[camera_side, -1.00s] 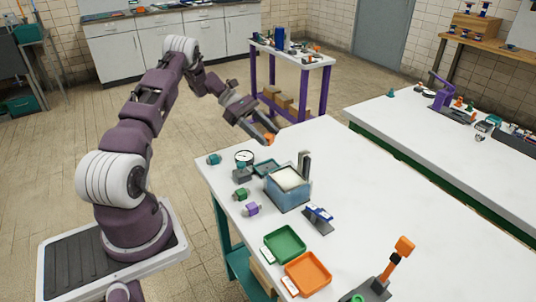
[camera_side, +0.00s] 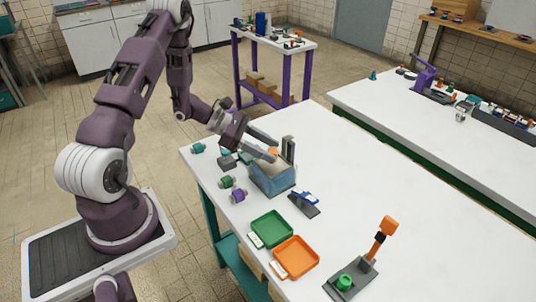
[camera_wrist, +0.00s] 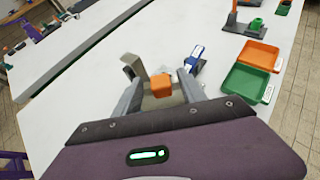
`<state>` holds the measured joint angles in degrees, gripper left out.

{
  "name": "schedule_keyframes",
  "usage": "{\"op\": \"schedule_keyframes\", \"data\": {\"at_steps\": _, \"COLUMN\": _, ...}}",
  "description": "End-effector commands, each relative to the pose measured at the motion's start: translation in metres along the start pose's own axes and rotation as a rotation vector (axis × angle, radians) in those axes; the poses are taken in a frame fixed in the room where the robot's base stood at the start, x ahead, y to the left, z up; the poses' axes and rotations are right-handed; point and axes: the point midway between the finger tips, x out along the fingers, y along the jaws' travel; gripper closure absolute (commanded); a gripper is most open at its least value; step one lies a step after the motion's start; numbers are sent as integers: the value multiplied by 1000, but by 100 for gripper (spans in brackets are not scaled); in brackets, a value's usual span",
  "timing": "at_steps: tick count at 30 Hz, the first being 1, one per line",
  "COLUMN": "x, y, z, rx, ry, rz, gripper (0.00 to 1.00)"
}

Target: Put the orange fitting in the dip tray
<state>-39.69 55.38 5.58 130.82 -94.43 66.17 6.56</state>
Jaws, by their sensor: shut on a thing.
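My gripper (camera_side: 274,151) is shut on the orange fitting (camera_wrist: 161,86), which sits between the fingertips in the wrist view. In the side view only a small orange patch of it (camera_side: 273,152) shows between the fingers. Below is an open blue box (camera_side: 275,184) with a pale inside, which looks like the dip tray. The fitting is over or just inside its opening; I cannot tell whether it touches anything there. In the wrist view the fingers and fitting partly hide the box's pale inside.
A dark upright post (camera_side: 289,150) stands at the box's back edge. A blue-topped block (camera_side: 305,203) is to its right. Teal (camera_side: 198,148), green (camera_side: 227,182) and purple (camera_side: 238,196) fittings lie to the left. Green (camera_side: 270,230) and orange (camera_side: 295,257) trays are in front.

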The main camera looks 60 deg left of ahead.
Motion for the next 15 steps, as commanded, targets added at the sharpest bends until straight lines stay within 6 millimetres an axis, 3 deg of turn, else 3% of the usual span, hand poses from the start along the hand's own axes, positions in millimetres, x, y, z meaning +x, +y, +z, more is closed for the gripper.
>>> {"op": "schedule_keyframes", "data": {"at_steps": 3, "x": 8, "y": 0, "z": -14, "rx": -1, "ry": -1, "rz": 0, "gripper": 100}}
{"op": "schedule_keyframes", "data": {"at_steps": 14, "x": 10, "y": 0, "z": -18, "rx": 1, "ry": -2, "rz": 0, "gripper": 100}}
{"op": "schedule_keyframes", "data": {"at_steps": 15, "x": 10, "y": 0, "z": -19, "rx": 1, "ry": -1, "rz": 0, "gripper": 48}}
